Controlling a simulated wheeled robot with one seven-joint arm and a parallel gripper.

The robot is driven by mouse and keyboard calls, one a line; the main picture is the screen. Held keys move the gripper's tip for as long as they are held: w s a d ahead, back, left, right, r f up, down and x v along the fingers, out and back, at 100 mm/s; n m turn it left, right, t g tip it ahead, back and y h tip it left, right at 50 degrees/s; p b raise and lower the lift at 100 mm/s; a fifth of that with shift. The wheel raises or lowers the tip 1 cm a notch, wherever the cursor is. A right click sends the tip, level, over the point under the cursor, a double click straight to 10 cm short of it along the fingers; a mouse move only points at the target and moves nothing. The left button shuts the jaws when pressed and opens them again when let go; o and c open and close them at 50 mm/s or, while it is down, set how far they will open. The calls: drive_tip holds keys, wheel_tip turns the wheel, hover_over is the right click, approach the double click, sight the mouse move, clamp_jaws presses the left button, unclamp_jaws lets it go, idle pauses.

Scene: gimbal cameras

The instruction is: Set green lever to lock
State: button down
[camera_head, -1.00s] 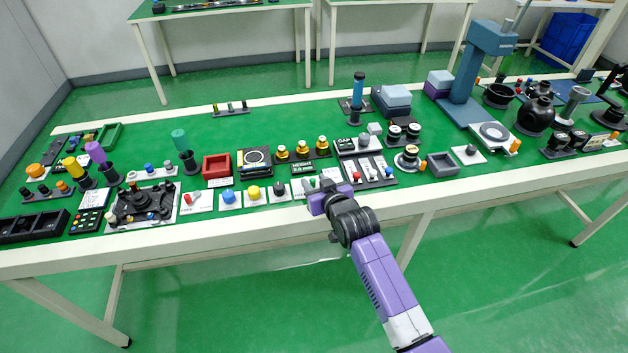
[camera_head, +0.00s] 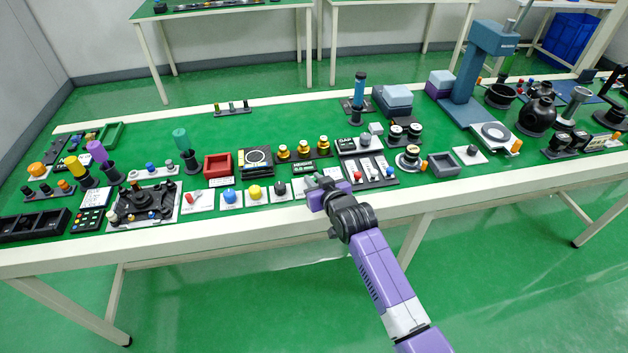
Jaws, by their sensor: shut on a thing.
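The green lever (camera_head: 310,181) is a small green handle on a light plate near the front edge of the long table. My gripper (camera_head: 316,190) is at this plate, with its jaws shut on the lever. The jaws and wrist cover much of the plate. The lever's exact angle and any lock marking are too small or hidden to read.
A dark knob plate (camera_head: 280,189) stands close on the left. A panel of red and blue sliders (camera_head: 371,171) stands close on the right. Gold-topped knobs (camera_head: 302,150) stand behind. The floor in front of the table is clear.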

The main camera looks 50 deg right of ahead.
drive_tip(key=shift+d+y, duration=0.1)
drive_tip(key=shift+y, duration=0.3)
drive_tip(key=shift+d+f+n+y+b, duration=0.15)
drive_tip(key=shift+f+n+y+b, duration=0.15)
drive_tip(key=shift+n+b, duration=0.35)
drive_tip(key=shift+r+y+b, duration=0.15)
drive_tip(key=shift+y+b, duration=0.15)
drive_tip(key=shift+r, duration=0.1)
drive_tip(key=c, duration=1.4)
unclamp_jaws()
drive_tip(key=shift+o, duration=0.2)
